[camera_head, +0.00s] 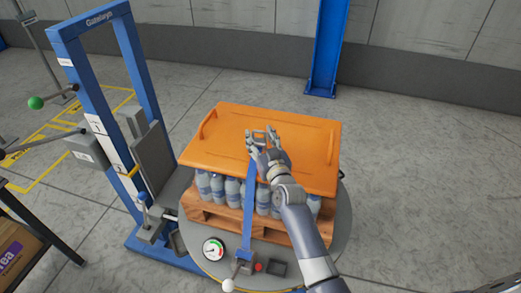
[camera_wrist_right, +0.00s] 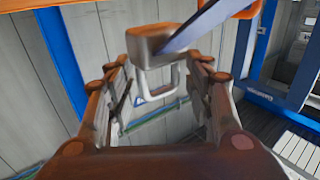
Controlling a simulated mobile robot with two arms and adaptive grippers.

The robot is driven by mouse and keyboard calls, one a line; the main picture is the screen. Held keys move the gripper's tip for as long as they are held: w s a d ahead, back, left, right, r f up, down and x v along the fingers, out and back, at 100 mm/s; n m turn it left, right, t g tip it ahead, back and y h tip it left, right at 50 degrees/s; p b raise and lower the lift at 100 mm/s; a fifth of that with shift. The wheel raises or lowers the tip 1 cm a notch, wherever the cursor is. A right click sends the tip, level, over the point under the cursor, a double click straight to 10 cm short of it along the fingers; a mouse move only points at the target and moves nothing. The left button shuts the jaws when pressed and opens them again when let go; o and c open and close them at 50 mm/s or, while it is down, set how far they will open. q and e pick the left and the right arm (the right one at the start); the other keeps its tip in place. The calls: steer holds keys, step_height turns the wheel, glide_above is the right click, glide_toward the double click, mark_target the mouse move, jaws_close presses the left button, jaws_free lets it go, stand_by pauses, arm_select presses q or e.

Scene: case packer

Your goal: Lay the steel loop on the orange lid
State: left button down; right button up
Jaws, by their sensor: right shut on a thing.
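The orange lid (camera_head: 225,135) lies flat on top of a load of bottles, with a raised handle near its left end. My right gripper (camera_head: 260,138) is over the middle of the lid, with its arm coming from the lower right. It is shut on the steel loop (camera_wrist_right: 150,42), which shows between and beyond the fingers in the right wrist view. A blue strap (camera_head: 249,200) runs from the gripper down the front of the load. Whether the loop touches the lid is hard to tell. My left gripper is not in view.
Bottles (camera_head: 232,190) stand on a wooden pallet (camera_head: 225,218) on a round grey turntable (camera_head: 338,235). A gauge (camera_head: 213,248) and a white-knobbed lever (camera_head: 229,285) sit at its front. A blue machine frame (camera_head: 130,50) stands left, a blue post (camera_head: 328,45) behind.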

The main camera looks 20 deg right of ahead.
mark_target(261, 148)
steer(key=shift+f+b, duration=1.55)
steer(key=shift+f, duration=0.05)
steer(key=shift+f, duration=0.15)
steer(key=o, duration=1.2)
steer(key=shift+c, duration=0.2)
steer(key=s, duration=1.2)
steer(key=shift+b, duration=0.45)
steer(key=shift+s, duration=0.15)
